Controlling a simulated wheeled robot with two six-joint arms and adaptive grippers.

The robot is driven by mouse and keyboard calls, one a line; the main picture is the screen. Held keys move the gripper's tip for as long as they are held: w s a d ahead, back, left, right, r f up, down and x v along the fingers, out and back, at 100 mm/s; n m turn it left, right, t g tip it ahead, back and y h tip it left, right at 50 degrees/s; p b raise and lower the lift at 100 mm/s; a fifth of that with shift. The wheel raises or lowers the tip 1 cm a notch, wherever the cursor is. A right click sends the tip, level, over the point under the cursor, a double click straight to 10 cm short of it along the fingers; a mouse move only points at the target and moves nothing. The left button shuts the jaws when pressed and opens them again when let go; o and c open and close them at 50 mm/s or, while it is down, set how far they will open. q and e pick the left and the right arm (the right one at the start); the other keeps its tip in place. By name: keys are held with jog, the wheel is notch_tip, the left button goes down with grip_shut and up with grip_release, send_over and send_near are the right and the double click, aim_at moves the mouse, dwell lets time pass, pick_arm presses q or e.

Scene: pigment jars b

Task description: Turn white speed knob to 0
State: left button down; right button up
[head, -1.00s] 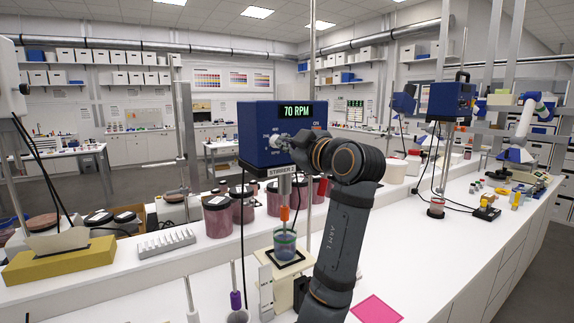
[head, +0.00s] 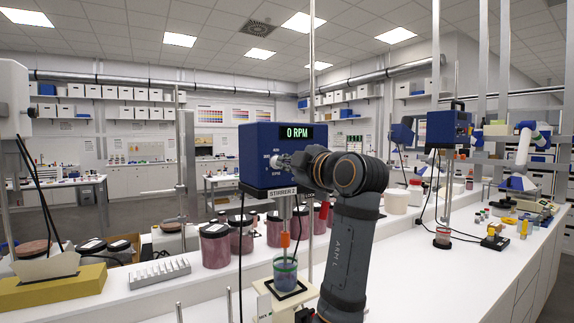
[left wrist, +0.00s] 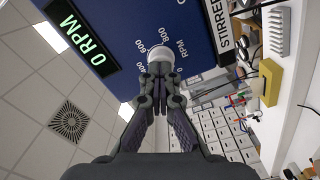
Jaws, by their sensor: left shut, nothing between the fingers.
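The blue stirrer box (head: 256,145) hangs on a rod above the bench, and its display (head: 296,133) reads 0 RPM. The white speed knob (left wrist: 162,54) is on its front, partly hidden behind my fingers in the left wrist view. My left gripper (head: 285,160) is right in front of the knob. In the left wrist view the fingertips (left wrist: 160,71) are shut together with nothing between them, at the knob's near edge. I cannot tell whether they touch it. The knob's pointer mark is hidden. My right gripper is not in view.
Below the box, a beaker (head: 285,275) with blue-violet liquid stands under the orange-collared stirrer shaft. Several dark-red jars (head: 214,245) stand behind. A white rack (head: 160,273) lies at left. A second blue stirrer (head: 448,127) stands at right.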

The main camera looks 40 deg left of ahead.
pick_arm(q)
jog(key=shift+r, duration=0.1)
jog(key=c, duration=1.5)
grip_release()
jog(key=o, duration=0.4)
jog(key=shift+w+a+f, duration=0.1)
jog(key=shift+a+f, duration=0.1)
jog(key=shift+a, duration=0.05)
jog(key=shift+o, duration=0.2)
jog(key=v, duration=0.7)
jog(key=shift+d, duration=0.2)
jog(key=shift+r, duration=0.1)
